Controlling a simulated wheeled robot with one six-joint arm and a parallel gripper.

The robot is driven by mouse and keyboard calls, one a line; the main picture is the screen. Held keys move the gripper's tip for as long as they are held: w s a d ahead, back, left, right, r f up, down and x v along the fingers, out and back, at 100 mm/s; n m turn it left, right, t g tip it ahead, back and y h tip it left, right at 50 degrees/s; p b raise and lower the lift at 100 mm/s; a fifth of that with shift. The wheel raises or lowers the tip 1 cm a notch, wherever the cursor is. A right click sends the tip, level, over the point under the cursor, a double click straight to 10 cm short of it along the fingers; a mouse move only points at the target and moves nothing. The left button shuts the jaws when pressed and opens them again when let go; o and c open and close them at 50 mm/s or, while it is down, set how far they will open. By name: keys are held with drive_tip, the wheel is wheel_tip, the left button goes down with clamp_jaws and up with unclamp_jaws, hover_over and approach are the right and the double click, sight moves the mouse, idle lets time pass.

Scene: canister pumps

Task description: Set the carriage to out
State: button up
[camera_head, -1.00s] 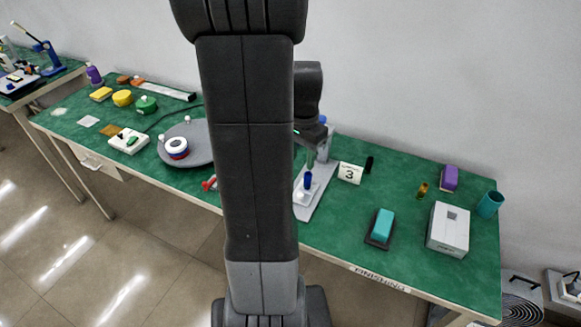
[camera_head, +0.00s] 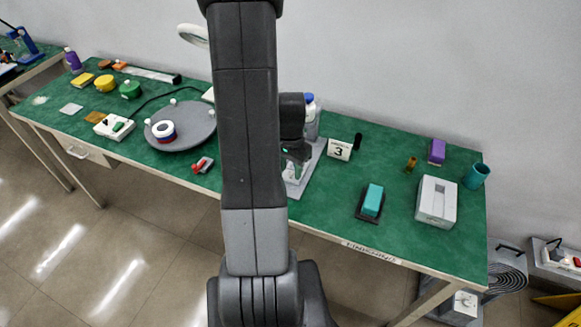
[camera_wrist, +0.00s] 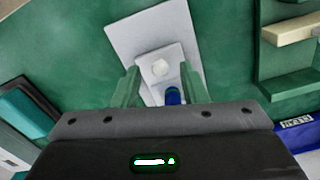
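A light grey base plate (camera_head: 309,165) lies on the green table beside the number 3 sign. It also shows in the wrist view (camera_wrist: 128,36). On it sits a white carriage (camera_wrist: 147,66) with a round white knob (camera_wrist: 160,68) and an upright blue handle (camera_wrist: 172,97). My gripper (camera_wrist: 160,85) has its two green fingers apart, one on each side of the carriage in the picture. The handle shows between them, closer to the right finger; I cannot tell whether they touch. In the head view my gripper (camera_head: 292,168) hides the handle and much of the carriage.
A number 3 sign (camera_head: 340,149) and a blue-capped bottle (camera_head: 311,122) stand close to the plate. A red-handled part (camera_head: 203,165) and a grey turntable (camera_head: 190,134) lie left.

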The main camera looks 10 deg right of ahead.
drive_tip(key=shift+f, duration=0.25)
clamp_jaws()
drive_tip(key=shift+s+a+b, duration=0.3)
drive_tip(key=shift+s+a, duration=0.25)
drive_tip(key=shift+s, duration=0.3)
drive_tip(key=shift+s+a+b, duration=0.3)
drive_tip(key=shift+s+a, duration=0.25)
drive_tip(key=shift+s, duration=0.3)
unclamp_jaws()
drive_tip(key=shift+s+a, duration=0.1)
drive_tip(key=shift+r, duration=0.1)
